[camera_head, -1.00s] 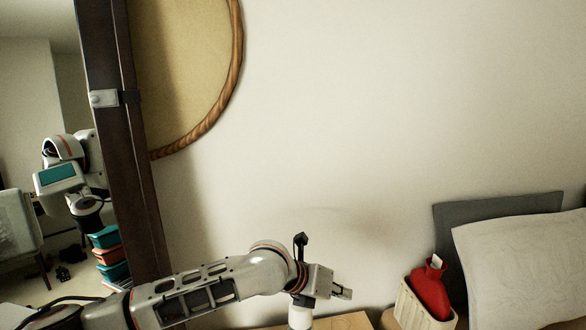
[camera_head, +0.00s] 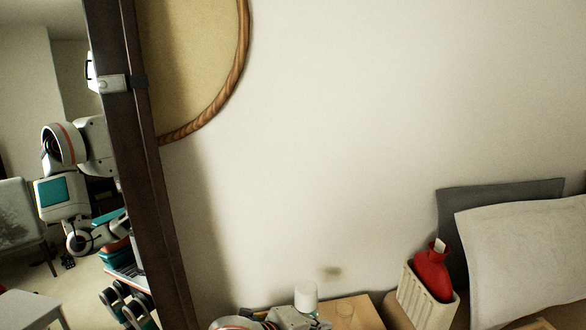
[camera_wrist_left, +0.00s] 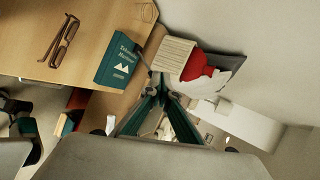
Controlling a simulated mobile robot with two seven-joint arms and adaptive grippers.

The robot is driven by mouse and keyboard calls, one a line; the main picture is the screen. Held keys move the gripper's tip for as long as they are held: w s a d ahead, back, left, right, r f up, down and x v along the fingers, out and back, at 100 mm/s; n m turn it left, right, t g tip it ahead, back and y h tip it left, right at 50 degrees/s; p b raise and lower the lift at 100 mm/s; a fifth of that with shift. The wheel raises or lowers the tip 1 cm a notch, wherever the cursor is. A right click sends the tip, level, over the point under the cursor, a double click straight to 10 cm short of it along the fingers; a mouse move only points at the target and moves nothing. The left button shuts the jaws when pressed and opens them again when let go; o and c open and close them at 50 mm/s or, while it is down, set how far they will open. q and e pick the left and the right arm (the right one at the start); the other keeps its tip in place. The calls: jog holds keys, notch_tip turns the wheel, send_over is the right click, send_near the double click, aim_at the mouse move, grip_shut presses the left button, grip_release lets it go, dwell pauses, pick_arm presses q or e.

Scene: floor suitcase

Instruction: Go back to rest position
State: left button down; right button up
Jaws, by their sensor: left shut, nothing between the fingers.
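My left arm (camera_head: 262,322) shows only at the bottom edge of the head view, low beside a wooden table. Its fingertips are not clear there. In the left wrist view my left gripper (camera_wrist_left: 163,82) has its dark green fingers drawn together at the tips, with nothing held between them. My right gripper cannot be made out directly in either view.
A wooden table (camera_head: 352,312) bears a white cylinder (camera_head: 306,297). A ribbed basket (camera_head: 423,305) holds a red bottle (camera_head: 433,272), beside a white pillow (camera_head: 520,255). The wrist view shows glasses (camera_wrist_left: 60,42) and a teal book (camera_wrist_left: 120,60). A dark-framed mirror (camera_head: 135,150) stands left.

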pick_arm(q)
jog(key=s+a+f+n+y, duration=0.35)
jog(key=s+a+n, duration=0.35)
jog(key=a, duration=0.7)
jog(key=s+a+f+n+y, duration=0.3)
jog(key=s+a+n+y, duration=0.3)
jog(key=a, duration=0.8)
jog(key=s+a+f+n+y, duration=0.3)
jog(key=s+a+n, duration=0.45)
jog(key=a, duration=0.65)
jog(key=w+d+f+n+t+h+b, duration=0.1)
jog(key=d+f+h, duration=0.5)
jog(key=d+f, duration=0.9)
jog(key=shift+w+d+f+n+t+h+b, duration=0.25)
jog(key=shift+n+t+b, duration=0.35)
jog(key=shift+n+t, duration=0.6)
pick_arm(e)
jog(key=s+f+g, duration=0.2)
jog(key=s+f, duration=0.5)
jog(key=f, duration=0.6)
jog(key=shift+s+a+f+m+g, duration=0.15)
jog(key=shift+a+f+m+g, duration=0.15)
jog(key=shift+a+f+m, duration=0.1)
